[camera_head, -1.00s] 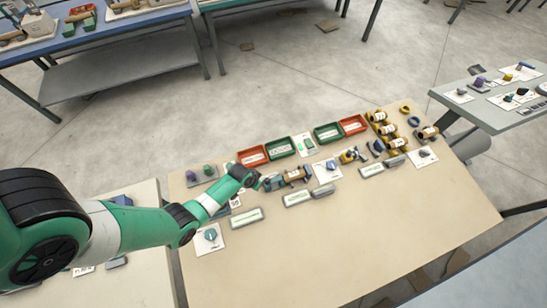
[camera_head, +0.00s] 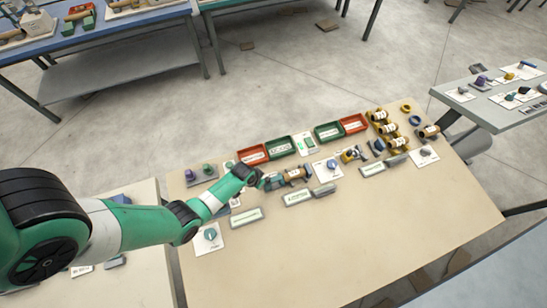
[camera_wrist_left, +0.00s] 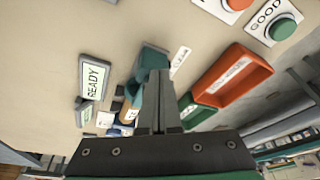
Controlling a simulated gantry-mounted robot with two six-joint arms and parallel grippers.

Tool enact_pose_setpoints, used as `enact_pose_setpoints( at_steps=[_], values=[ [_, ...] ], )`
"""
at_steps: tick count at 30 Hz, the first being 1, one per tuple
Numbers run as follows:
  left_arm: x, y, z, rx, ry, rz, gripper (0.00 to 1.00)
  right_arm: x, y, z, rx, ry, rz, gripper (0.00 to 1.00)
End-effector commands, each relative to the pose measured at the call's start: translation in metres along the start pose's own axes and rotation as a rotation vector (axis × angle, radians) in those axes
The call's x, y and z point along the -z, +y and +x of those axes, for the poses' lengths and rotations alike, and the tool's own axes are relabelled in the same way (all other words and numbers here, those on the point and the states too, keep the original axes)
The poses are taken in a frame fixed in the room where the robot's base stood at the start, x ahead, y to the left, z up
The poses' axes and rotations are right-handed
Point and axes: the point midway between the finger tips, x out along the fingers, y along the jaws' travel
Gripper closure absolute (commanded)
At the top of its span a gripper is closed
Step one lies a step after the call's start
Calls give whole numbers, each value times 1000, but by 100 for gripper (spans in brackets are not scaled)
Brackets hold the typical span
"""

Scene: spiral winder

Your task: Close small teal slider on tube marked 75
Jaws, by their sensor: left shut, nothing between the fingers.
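My left gripper (camera_head: 262,181) is at the left end of a small device with a brown tube (camera_head: 293,174) that carries a white label. The label is too small to read. In the left wrist view my left gripper (camera_wrist_left: 158,78) is shut and empty, with its fingertips close against a teal part (camera_wrist_left: 150,60). The fingers hide some of this part, and I cannot tell whether they touch it. A teal piece (camera_head: 273,183) also shows beside the fingertips in the head view. I cannot tell for sure that it is the slider. My right gripper is out of view.
Red (camera_head: 252,154) and green bins (camera_head: 279,146) stand behind the device. A display reading READY (camera_wrist_left: 95,78) shows in the left wrist view. Grey display blocks (camera_head: 297,198) lie in front. The front of the table (camera_head: 330,245) is clear.

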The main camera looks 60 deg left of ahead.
Motion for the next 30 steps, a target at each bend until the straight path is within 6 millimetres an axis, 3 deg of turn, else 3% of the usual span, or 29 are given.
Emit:
enact_pose_setpoints(
  at_steps=[30],
  values=[
    [18,10,5,0,2,1,100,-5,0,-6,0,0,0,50]
  ],
)
